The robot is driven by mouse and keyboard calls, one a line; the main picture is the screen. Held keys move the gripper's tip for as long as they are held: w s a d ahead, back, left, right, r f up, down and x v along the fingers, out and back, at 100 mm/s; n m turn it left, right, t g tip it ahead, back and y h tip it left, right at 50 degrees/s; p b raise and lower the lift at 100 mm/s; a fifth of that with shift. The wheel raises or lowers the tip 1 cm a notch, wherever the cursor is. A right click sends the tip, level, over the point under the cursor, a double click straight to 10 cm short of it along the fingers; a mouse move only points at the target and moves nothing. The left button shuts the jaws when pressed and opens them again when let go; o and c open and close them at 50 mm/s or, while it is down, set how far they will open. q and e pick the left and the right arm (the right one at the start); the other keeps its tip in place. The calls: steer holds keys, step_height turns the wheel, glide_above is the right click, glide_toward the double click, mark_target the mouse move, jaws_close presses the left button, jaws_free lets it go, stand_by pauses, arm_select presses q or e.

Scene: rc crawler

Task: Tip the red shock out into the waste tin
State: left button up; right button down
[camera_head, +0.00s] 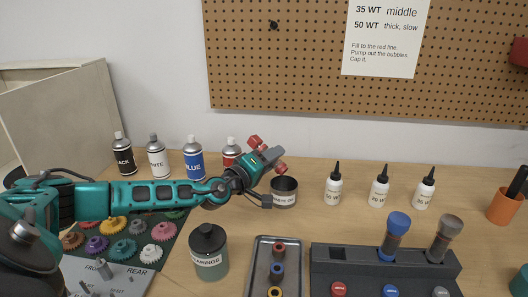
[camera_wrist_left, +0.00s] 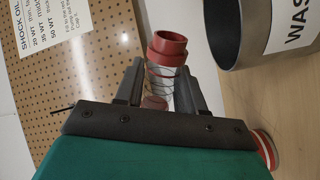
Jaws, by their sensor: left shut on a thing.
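The red shock (camera_head: 281,168) is held tilted in my left gripper (camera_head: 267,158), with one red end up to the left and the other low on the right, just above the waste tin. In the left wrist view the shock (camera_wrist_left: 169,46) shows a red collar and a wire spring between the two fingers of the left gripper (camera_wrist_left: 160,78). The waste tin (camera_head: 284,200) is a dark open can with a white label, standing upright on the bench. Its rim and label also show in the left wrist view (camera_wrist_left: 262,42). I see no liquid leaving the shock. My right gripper is out of view.
Spray cans (camera_head: 194,166) stand behind my left arm. A labelled dark jar (camera_head: 209,258) and a metal tray (camera_head: 260,280) of rings are in front. A dark rack (camera_head: 345,262) holds a blue shock (camera_head: 396,232) and a grey shock (camera_head: 443,240). Oil bottles (camera_head: 334,188) stand right of the tin.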

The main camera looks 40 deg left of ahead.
arm_select(q)
steer(key=n, duration=0.1)
steer(key=n+b, duration=0.1)
steer(key=n, duration=0.1)
steer(key=shift+f, duration=0.25)
steer(key=n+b, duration=0.1)
steer(key=n, duration=0.3)
steer(key=shift+a, duration=0.15)
steer(key=shift+r, duration=0.1)
steer(key=r+n+p, duration=0.1)
steer(key=r+n, duration=0.1)
steer(key=n, duration=0.1)
steer(key=d+r+n+p, duration=0.1)
steer(key=r+n+p, duration=0.1)
steer(key=n, duration=0.1)
steer(key=shift+d, duration=0.2)
steer(key=n, duration=0.2)
steer(key=r+n, duration=0.1)
steer(key=shift+d, duration=0.25)
steer(key=shift+s+d+f, duration=0.1)
steer(key=shift+s+d, duration=0.05)
